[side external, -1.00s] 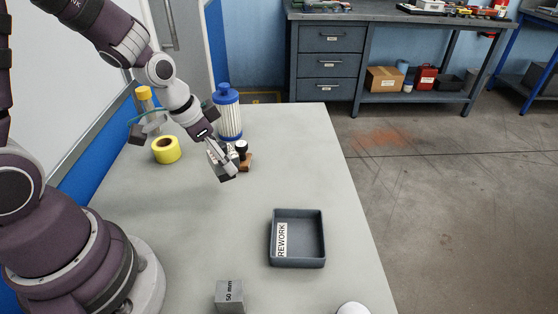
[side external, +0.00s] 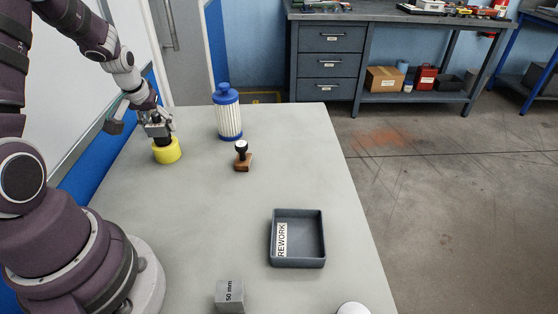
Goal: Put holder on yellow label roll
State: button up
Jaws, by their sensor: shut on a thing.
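The yellow label roll (side external: 167,153) lies flat at the far left of the bench. My gripper (side external: 160,129) is directly above it, pointing down and shut on a small dark thing, probably the holder (side external: 163,141). The holder's lower end is at the top of the roll. I cannot tell whether it rests on the roll or is just above it. The fingers hide most of the holder.
A blue-capped filter cartridge (side external: 229,114) stands right of the roll. A wooden-based stamp (side external: 242,157) stands in front of the cartridge. A grey REWORK tray (side external: 322,240) and a 50 mm block (side external: 229,295) are nearer. The bench's middle is clear.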

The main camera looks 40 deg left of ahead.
jog(key=shift+f, duration=0.1)
jog(key=shift+f, duration=0.1)
jog(key=o, duration=1.2)
jog(key=shift+o, duration=0.2)
jog(key=d+v, duration=0.1)
jog(key=v, duration=1.1)
jog(key=s+d+r+m+t+h, duration=0.1)
jog(key=d+m, duration=0.3)
jog(key=d, duration=0.5)
jog(key=s+d+r+m+t+h, duration=0.1)
jog(key=s+d+r+m+h, duration=0.1)
jog(key=d+m, duration=0.3)
jog(key=s+d, duration=0.1)
jog(key=d, duration=0.3)
jog(key=shift+d+r, duration=0.3)
jog(key=shift+r, duration=0.05)
